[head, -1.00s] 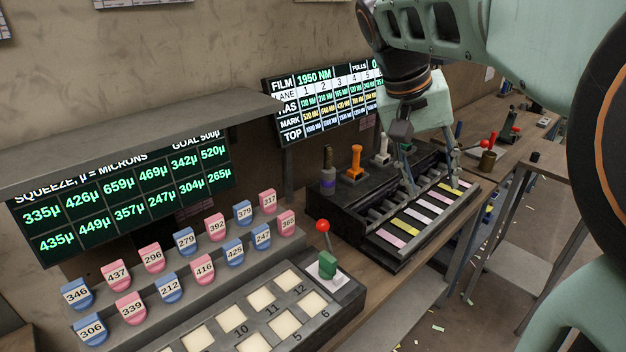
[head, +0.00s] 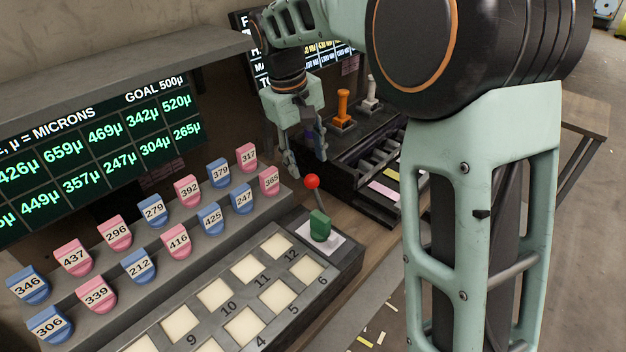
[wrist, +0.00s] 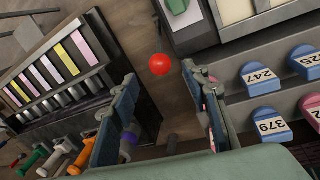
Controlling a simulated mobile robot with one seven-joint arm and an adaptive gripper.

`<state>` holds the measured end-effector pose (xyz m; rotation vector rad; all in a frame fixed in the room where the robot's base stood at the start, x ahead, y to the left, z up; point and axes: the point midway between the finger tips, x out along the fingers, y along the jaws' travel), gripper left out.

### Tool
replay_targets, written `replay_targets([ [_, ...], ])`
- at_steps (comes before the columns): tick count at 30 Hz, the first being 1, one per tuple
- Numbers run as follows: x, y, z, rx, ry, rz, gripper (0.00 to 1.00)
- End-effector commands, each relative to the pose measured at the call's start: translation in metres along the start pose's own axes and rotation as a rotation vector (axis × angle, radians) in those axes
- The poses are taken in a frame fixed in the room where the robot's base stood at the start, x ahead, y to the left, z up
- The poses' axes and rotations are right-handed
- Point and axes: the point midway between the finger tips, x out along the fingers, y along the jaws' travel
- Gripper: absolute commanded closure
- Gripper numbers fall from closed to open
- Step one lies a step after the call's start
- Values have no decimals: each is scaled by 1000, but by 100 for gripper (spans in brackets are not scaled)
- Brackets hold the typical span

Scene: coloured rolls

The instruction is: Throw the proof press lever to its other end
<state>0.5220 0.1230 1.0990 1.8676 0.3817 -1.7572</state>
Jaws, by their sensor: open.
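A lever with a red ball knob (head: 312,182) rises from a green base (head: 320,226) on a white plate, at the right end of the grey numbered tray. Its thin stem leans slightly toward the wall. My gripper (head: 306,162) is open and empty, fingers pointing down, just above and behind the knob in the head view. In the wrist view the red knob (wrist: 160,64) shows between and just beyond the open fingertips (wrist: 159,76). I see no contact. The green base (wrist: 178,6) is cut by the top edge there.
Pink and blue numbered tabs (head: 188,190) stand on steps left of the lever. The tray (head: 345,275) has pale square cells. Right of my gripper is a black rack with coloured strips (head: 384,192) and an orange handle (head: 343,106). Bare wood lies between rack and tray.

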Motion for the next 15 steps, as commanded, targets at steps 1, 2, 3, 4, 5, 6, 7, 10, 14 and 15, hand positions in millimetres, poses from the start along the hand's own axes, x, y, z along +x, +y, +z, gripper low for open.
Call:
replay_targets([
  [1,12,0,1,0,-6,-1,58],
  [2,18,0,1,1,-6,-1,58],
  [3,26,0,2,1,-6,-2,58],
  [4,31,0,1,1,-5,-2,58],
  [5,37,0,1,1,-5,-1,58],
  [6,44,0,1,2,-6,-1,58],
  [7,49,0,1,2,-5,-1,58],
  [10,64,0,1,2,-4,0,58],
  [14,75,0,1,2,-2,1,58],
  [15,77,0,1,2,-2,1,58],
])
